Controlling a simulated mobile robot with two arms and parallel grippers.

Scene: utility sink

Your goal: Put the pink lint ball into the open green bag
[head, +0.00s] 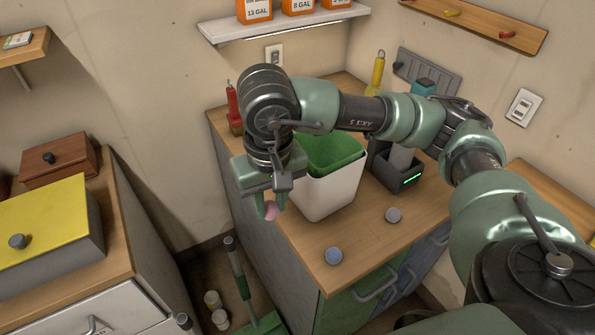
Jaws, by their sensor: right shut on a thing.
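The pink lint ball (270,211) is held between the fingertips of my right gripper (268,208), in front of the counter's left edge. The green bag (335,152) lines a white bin (330,193) on the counter, and its mouth is open. My right gripper points down, just left of the bin, with the ball below the height of the bin's rim. My wrist and forearm cross above the bin and hide part of the bag's mouth. My left gripper is not in view.
A blue ball (334,256) and a grey ball (393,214) lie on the counter (305,238). Red (233,105) and yellow (378,72) bottles stand behind. A green dustpan (262,326) is on the floor.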

